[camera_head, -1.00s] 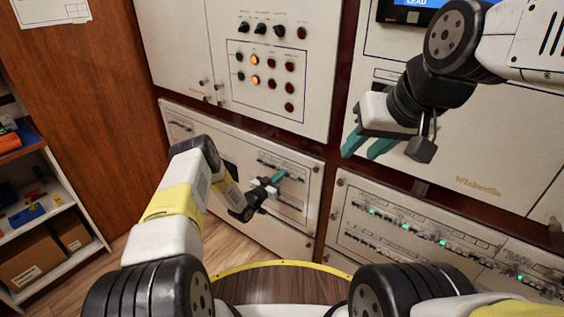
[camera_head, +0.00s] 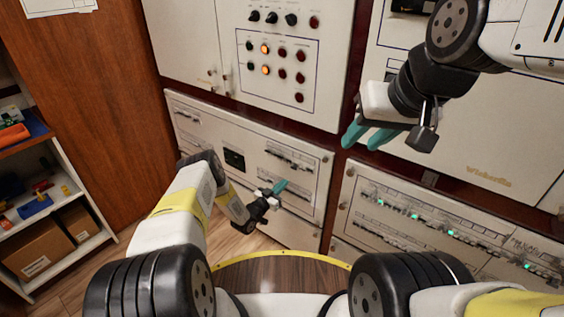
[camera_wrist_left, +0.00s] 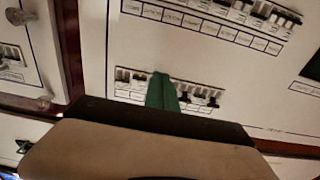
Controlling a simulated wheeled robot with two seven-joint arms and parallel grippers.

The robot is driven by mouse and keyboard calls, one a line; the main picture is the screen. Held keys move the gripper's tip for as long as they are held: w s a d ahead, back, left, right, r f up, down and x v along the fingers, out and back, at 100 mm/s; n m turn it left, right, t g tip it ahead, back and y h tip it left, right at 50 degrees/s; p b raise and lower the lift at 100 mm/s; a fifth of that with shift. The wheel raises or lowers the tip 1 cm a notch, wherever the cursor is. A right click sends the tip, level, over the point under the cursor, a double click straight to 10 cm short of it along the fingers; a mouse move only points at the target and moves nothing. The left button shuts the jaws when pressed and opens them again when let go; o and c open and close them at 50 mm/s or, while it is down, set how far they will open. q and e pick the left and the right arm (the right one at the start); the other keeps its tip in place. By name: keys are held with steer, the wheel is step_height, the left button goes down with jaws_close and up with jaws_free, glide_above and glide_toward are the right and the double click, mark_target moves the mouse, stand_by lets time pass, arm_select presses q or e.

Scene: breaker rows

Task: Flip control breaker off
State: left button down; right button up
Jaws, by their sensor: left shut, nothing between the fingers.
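My left gripper (camera_head: 281,185) is shut and empty in front of this panel, between the rows in the head view. The labels are too small to read, so I cannot tell which is the control breaker. My right gripper (camera_head: 366,136) is open and empty.
A panel with knobs and lit lamps (camera_head: 283,70) is above. Another breaker panel with green lights (camera_head: 430,220) stands at the right. A shelf with boxes (camera_head: 45,205) is at the far left. Wood floor shows between shelf and cabinets.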

arm_select(q)
steer(key=shift+s+a+f, duration=0.25)
steer(key=shift+s+f, duration=0.05)
steer(key=shift+f, duration=0.15)
steer(key=shift+s+a+f, duration=0.2)
steer(key=shift+s+f, duration=0.1)
steer(key=shift+f, duration=0.15)
